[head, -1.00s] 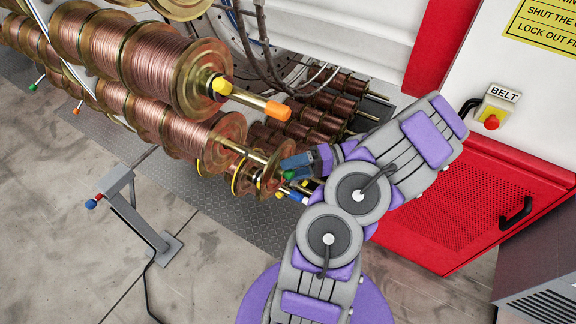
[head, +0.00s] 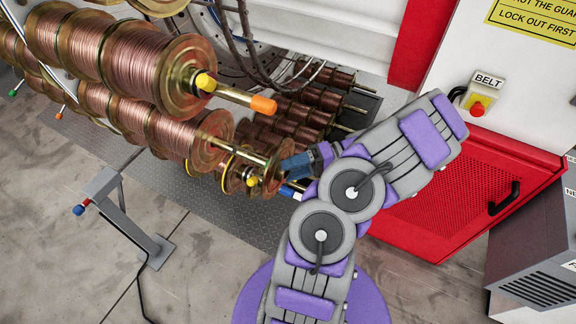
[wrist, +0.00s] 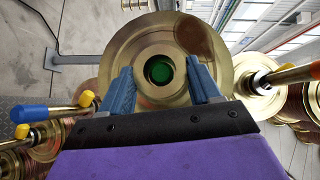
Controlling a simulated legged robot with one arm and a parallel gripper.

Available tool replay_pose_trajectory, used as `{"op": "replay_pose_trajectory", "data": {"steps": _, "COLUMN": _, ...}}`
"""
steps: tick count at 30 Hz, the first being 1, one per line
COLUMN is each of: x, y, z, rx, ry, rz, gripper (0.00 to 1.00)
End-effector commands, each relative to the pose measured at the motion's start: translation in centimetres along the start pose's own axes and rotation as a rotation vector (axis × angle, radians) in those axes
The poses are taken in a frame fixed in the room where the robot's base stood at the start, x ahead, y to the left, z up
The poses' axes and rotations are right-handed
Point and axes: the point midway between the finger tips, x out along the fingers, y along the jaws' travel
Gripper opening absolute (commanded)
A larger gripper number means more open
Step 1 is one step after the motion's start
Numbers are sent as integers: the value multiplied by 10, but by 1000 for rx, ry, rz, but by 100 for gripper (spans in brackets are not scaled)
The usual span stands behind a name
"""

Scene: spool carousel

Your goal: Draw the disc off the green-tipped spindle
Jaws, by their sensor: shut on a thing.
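The disc is a brass-coloured flange with a raised hub. It shows in the wrist view (wrist: 150,40) and, edge partly turned, in the head view (head: 269,177). The green tip (wrist: 160,70) of the spindle sits inside the hub's dark bore, so the disc is still around the spindle end. In the head view my gripper hides the green tip. My gripper (wrist: 161,72) has its blue fingers on either side of the hub, shut on the disc; it also shows in the head view (head: 288,167), at the disc's right face.
An orange-tipped spindle (head: 263,104) juts out above left of my gripper. A blue-tipped one (head: 288,191) lies close below. Copper spools (head: 190,135) fill the left. More spools (head: 305,110) stand behind. A grey post (head: 130,215) stands on the floor.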

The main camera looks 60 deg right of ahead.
Motion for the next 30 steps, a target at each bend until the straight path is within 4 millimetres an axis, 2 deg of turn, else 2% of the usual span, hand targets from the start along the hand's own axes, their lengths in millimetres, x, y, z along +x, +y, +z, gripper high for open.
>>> {"op": "replay_pose_trajectory", "data": {"steps": 18, "x": -26, "y": 0, "z": 25, "rx": -2, "ry": 2, "rz": 1, "gripper": 8}}
{"op": "replay_pose_trajectory", "data": {"steps": 30, "x": -30, "y": 0, "z": 30, "rx": -1, "ry": 1, "rz": 0, "gripper": 8}}
